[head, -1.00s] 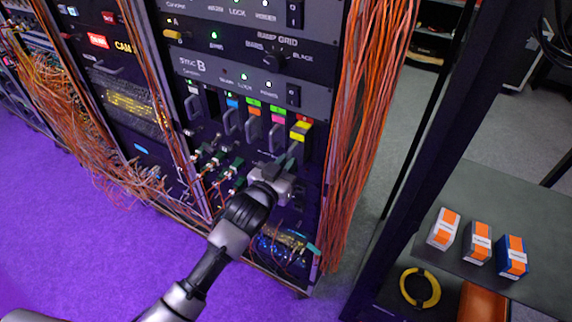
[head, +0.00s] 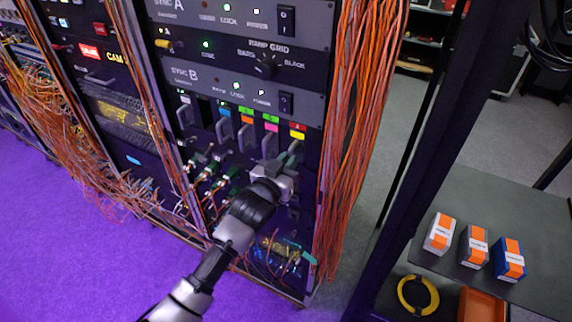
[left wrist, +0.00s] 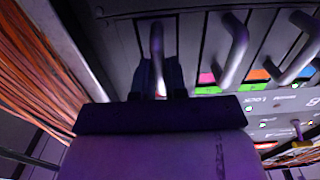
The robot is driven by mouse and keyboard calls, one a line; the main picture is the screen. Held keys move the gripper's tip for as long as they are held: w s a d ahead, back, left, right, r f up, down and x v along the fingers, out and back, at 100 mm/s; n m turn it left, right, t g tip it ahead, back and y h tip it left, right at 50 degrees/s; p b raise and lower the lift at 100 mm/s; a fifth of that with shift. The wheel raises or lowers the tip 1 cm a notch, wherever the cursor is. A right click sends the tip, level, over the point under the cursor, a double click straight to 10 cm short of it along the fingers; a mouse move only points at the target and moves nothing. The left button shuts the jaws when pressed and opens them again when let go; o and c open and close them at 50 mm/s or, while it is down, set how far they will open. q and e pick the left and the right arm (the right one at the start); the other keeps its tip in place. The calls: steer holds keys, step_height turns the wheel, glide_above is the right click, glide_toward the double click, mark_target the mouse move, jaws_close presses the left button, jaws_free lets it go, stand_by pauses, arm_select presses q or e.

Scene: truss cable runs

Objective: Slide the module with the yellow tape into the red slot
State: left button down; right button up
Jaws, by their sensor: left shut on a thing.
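The module with the yellow tape (head: 298,135) sits in the rightmost bay of the module row. The red slot's tag (head: 297,125) shows just above the tape. The module's face looks about level with its neighbours; I cannot tell if it is fully seated. My left gripper (head: 289,156) is shut on its handle, just below the tape. In the left wrist view the handle (left wrist: 157,42) stands between the fingers (left wrist: 159,77), and the gripper hides the tape. My right gripper is not in view.
Modules with pink (head: 271,127), orange and blue tape stand to the left. Orange cables (head: 355,130) hang close on the right. Green-ended connectors (head: 232,174) are at lower left.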

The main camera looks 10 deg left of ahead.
arm_select(q)
steer(key=shift+r, duration=0.1)
steer(key=c, duration=1.1)
jaws_free()
steer(key=shift+w+d, duration=0.15)
